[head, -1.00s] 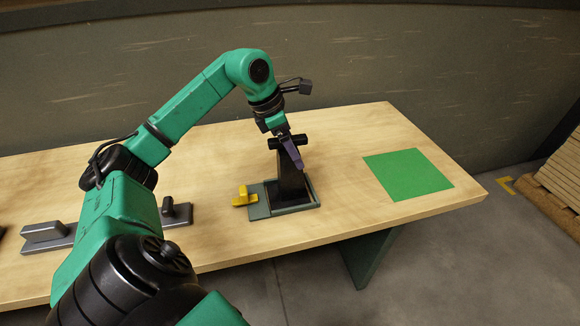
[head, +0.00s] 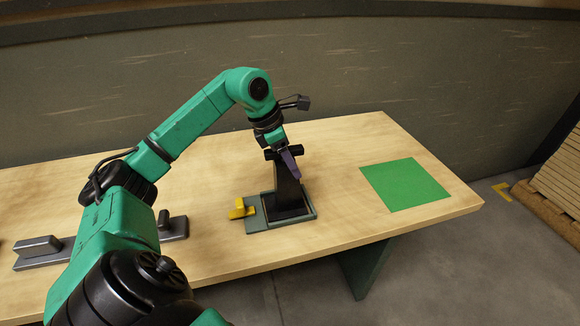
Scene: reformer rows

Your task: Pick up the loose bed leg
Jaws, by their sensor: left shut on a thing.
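The bed leg, a dark tapered post (head: 288,194) with a short black crossbar near its top, stands upright in a shallow grey-green tray (head: 308,214) on the table. My left gripper (head: 291,165), with a purple finger showing, comes down from the upper left and is shut on the leg's upper part. The finger hides part of the post, and the far finger is hidden. The leg's foot is inside the tray rim; I cannot tell whether it is touching the bottom. My right gripper is not in view.
A yellow clamp-like piece (head: 239,209) sits at the tray's left side. A green mat (head: 405,184) lies flat at the table's right, with clear wood between it and the tray. Grey fixtures (head: 39,250) stand at left, partly behind my arm. A wall runs behind the table.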

